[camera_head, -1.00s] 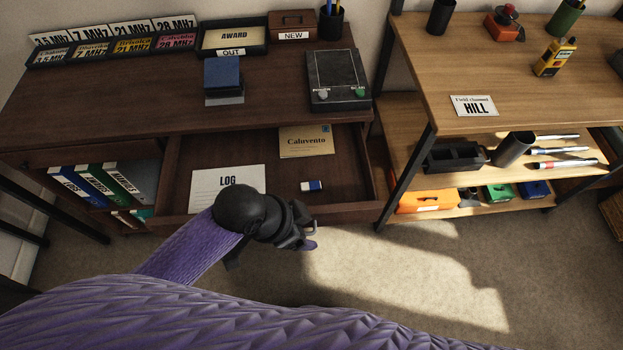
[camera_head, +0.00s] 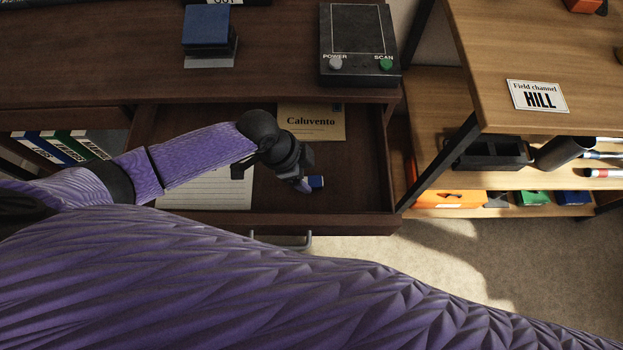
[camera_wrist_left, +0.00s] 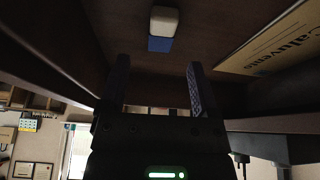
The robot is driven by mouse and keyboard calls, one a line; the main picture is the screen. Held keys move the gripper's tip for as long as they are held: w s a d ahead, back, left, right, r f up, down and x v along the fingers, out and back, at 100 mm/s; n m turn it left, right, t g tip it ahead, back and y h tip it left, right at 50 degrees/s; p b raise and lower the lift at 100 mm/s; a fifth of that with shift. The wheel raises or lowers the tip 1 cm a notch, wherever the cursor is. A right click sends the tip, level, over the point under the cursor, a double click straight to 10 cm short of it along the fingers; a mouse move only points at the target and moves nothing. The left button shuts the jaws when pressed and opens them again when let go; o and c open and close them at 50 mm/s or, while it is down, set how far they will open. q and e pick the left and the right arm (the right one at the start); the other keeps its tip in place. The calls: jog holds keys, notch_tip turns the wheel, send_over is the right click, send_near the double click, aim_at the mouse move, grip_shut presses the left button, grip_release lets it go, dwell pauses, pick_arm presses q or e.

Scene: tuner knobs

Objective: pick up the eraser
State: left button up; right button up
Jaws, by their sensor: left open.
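The eraser (camera_head: 316,182), white with a blue sleeve, lies on the floor of the open drawer (camera_head: 362,185). In the left wrist view the eraser (camera_wrist_left: 163,25) is ahead of my fingers, near the top of the picture and roughly midway between them. My left gripper (camera_head: 304,186) is over the drawer, just left of the eraser, and partly covers it in the head view. In the left wrist view my left gripper (camera_wrist_left: 156,80) is open, with nothing between its two fingers. My right gripper is not in view.
A Caluvento envelope (camera_head: 318,128) lies behind my gripper in the drawer, and a lined log sheet (camera_head: 215,190) lies under my left arm. The drawer's front wall (camera_head: 340,222) and right side are close by. A radio box (camera_head: 358,45) stands on the desk above.

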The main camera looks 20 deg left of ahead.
aim_at(314, 181)
pick_arm(q)
jog(key=b+x, duration=0.1)
jog(key=x, duration=0.3)
jog(key=shift+d+f+b, duration=0.1)
jog(key=shift+f+b, duration=0.2)
jog(key=shift+b, duration=0.1)
jog(key=shift+r, duration=0.1)
jog(key=c, duration=0.6)
grip_shut()
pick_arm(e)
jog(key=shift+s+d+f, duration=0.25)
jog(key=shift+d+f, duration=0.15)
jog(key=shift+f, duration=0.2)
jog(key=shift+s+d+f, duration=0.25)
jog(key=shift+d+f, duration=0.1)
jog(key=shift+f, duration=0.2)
